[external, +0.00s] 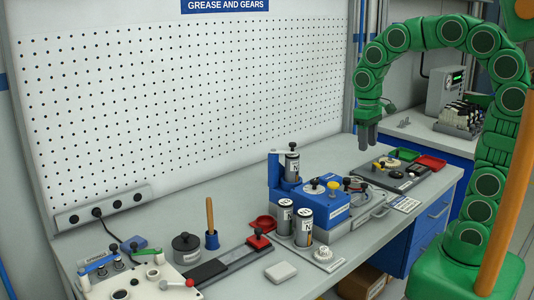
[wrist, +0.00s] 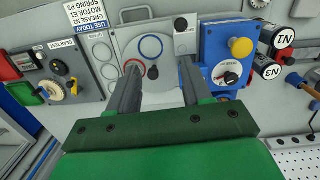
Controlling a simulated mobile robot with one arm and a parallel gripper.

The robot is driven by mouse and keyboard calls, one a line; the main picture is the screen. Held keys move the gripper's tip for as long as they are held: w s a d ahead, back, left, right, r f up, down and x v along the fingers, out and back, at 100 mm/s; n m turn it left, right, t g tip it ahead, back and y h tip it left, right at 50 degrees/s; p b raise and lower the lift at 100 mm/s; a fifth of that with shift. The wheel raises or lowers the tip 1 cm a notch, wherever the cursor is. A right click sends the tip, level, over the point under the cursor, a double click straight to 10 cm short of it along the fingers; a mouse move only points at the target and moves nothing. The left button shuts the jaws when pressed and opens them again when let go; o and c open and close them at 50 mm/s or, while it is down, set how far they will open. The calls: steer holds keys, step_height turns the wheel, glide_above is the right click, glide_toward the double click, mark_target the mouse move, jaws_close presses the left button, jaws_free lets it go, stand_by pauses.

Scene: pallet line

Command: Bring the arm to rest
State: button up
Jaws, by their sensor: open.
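My green arm (external: 483,150) arches in from the right in the external view. My gripper (external: 368,143) hangs from it, fingers pointing down, above the back right part of the bench. In the wrist view my gripper (wrist: 160,82) has its two grey fingers apart, with nothing held between them. Beyond the fingers lies a grey plate (wrist: 135,48) with a red ring, a blue ring and a dark knob. The gripper appears to be clear above it.
The blue machine (external: 327,208) with a yellow knob stands mid-bench, canisters (external: 303,226) beside it. A gear board (external: 392,172) with green and red trays lies behind. A printed card (wrist: 83,15) lies near the plate. The pegboard (external: 180,90) stands behind the bench.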

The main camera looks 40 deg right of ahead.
steer(key=s+d+f, duration=0.3)
steer(key=s+d, duration=0.1)
steer(key=s, duration=0.6)
steer(key=s+d+f+g, duration=0.1)
steer(key=s+d+f, duration=0.2)
steer(key=s, duration=0.7)
steer(key=shift+d, duration=0.4)
